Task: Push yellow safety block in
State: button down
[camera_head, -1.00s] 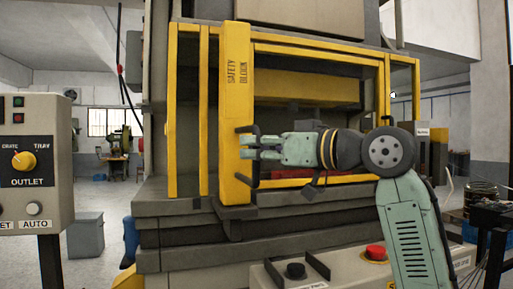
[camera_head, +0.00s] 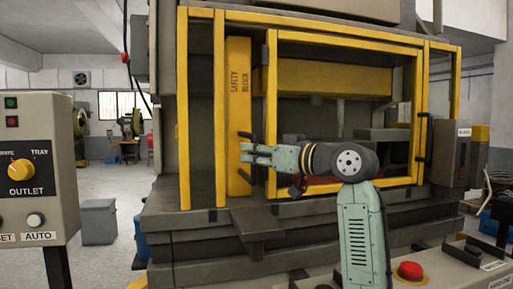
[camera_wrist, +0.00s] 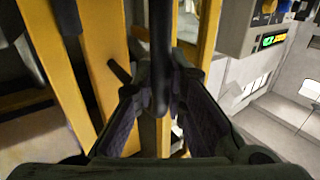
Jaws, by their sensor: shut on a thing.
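The yellow safety block (camera_head: 238,85) stands upright in the press opening in the head view, between the yellow frame posts, its lettering facing me. A black handle (camera_wrist: 161,45) shows in the wrist view as a dark bar running down between my fingers. My gripper (camera_head: 249,158) is level with the lower part of the block and is shut on its handle. In the wrist view my two dark fingers (camera_wrist: 165,115) stand on either side of the bar. The exact contact is partly hidden by the fingers.
The yellow door frame (camera_head: 271,100) stands close right of the block. A grey ledge (camera_head: 258,222) juts out below it. The outlet control box (camera_head: 30,165) is at the left. A panel with a red button (camera_head: 410,271) lies in front at the right.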

jog(key=shift+w+a, duration=0.25)
jog(key=shift+w, duration=0.45)
jog(key=shift+r, duration=0.15)
jog(key=c, duration=1.6)
grip_release()
jog(key=shift+w, duration=0.15)
jog(key=v, duration=1.2)
